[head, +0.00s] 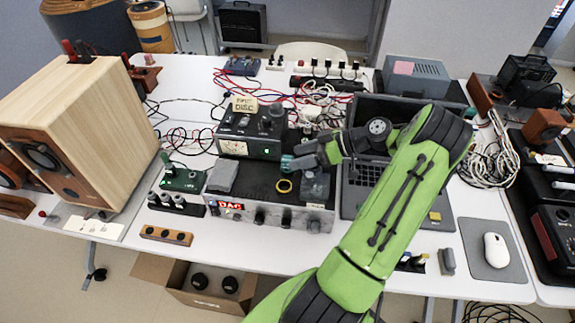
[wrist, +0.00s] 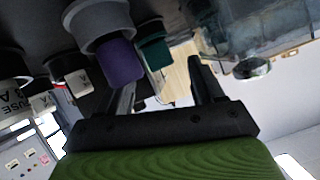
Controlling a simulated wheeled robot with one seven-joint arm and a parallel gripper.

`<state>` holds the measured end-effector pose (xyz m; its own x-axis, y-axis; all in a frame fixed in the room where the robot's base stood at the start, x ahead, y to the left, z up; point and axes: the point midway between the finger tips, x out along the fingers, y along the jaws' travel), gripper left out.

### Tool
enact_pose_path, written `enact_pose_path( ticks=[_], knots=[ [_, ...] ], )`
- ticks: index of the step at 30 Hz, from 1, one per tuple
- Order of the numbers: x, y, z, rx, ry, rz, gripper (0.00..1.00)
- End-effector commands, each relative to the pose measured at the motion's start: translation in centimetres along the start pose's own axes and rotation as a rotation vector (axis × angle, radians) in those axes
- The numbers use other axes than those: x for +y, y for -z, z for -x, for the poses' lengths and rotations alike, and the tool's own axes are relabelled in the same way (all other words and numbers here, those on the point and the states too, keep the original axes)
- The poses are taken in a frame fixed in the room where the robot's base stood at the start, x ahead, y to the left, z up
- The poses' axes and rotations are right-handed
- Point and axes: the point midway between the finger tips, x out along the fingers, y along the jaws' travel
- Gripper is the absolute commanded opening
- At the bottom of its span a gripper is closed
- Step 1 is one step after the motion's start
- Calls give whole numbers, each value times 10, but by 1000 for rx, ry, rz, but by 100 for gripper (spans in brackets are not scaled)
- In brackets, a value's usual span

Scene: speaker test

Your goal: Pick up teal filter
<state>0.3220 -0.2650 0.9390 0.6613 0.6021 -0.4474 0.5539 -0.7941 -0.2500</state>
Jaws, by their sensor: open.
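In the wrist view the teal filter (wrist: 154,50) is a short teal piece hanging from a dark grey round collar, in the gap between my fingers. In the head view a small teal patch (head: 287,162) shows at the tip of my gripper (head: 301,161), above the silver amplifier; it looks like the filter. My gripper, also in the wrist view (wrist: 162,76), is open, with one dark finger on each side of the filter's line. A purple piece (wrist: 121,64) in a similar collar partly covers the left finger. I cannot tell whether either finger touches the filter.
A laptop (head: 430,210) lies to the right and a wooden speaker (head: 95,125) stands left. More collars with white-labelled pieces (wrist: 80,82) sit beside the purple one.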

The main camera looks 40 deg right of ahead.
Motion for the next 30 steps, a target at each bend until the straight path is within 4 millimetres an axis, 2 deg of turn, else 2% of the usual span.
enact_pose_path(
  ticks=[1,4,11,23,30],
  knots=[
    [-1,0,-11,-1,4,1,67],
    [-1,0,-24,0,3,0,67],
    [-1,0,-27,-1,2,-2,67],
    [-1,0,-27,-2,3,-5,7],
    [-1,-1,-27,-3,4,-6,4]
  ],
)
